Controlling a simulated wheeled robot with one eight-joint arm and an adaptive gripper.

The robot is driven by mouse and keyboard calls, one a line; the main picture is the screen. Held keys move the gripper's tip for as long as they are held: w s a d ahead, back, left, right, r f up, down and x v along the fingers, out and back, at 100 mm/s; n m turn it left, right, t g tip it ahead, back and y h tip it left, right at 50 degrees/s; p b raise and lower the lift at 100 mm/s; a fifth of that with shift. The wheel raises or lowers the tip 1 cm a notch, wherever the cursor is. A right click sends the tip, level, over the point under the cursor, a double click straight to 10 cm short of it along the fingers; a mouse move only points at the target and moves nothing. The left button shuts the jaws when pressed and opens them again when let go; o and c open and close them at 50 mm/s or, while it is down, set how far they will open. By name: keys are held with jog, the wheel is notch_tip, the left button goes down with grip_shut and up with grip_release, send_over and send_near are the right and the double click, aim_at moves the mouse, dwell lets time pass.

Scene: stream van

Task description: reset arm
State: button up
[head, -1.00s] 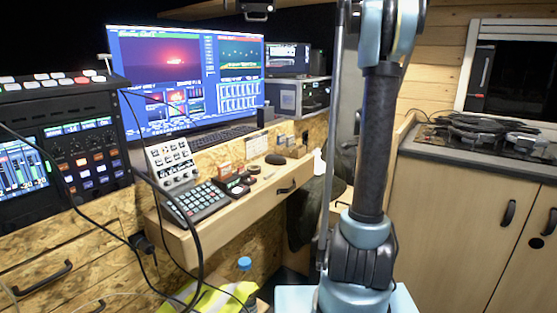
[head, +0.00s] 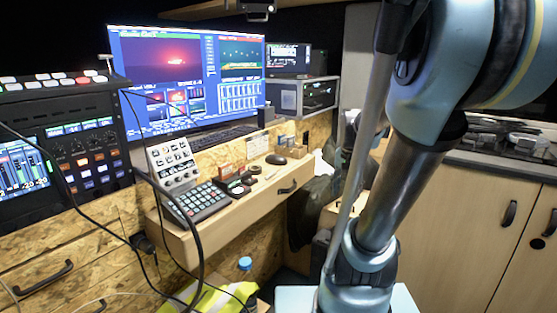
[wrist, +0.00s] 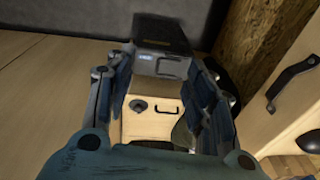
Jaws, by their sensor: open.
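My gripper (wrist: 158,85) shows in the wrist view with its two fingers spread apart. Nothing is held between them. Through the gap I see a pale wooden front with a small dark handle and a round dark spot. A black box-like thing (wrist: 160,62) shows just beyond the fingertips; I cannot tell whether it touches them. In the head view my arm rises at the right, its upper part large and near the camera. My gripper cannot be made out clearly there.
A wooden desk (head: 225,215) holds a large monitor (head: 185,75), a keypad (head: 197,201) and several small items. A mixing console (head: 65,150) stands at the left. A yellow vest (head: 215,302) lies low in front.

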jog(key=s+a+f+n, duration=0.1)
jog(key=s+f+n, duration=0.2)
jog(key=s, duration=0.3)
jog(key=s+a+f+n, duration=0.2)
jog(key=s+f+n, duration=0.1)
jog(key=s, duration=0.3)
jog(key=shift+a+f+n+t, duration=0.3)
jog(key=shift+n, duration=0.5)
jog(key=shift+s, duration=0.1)
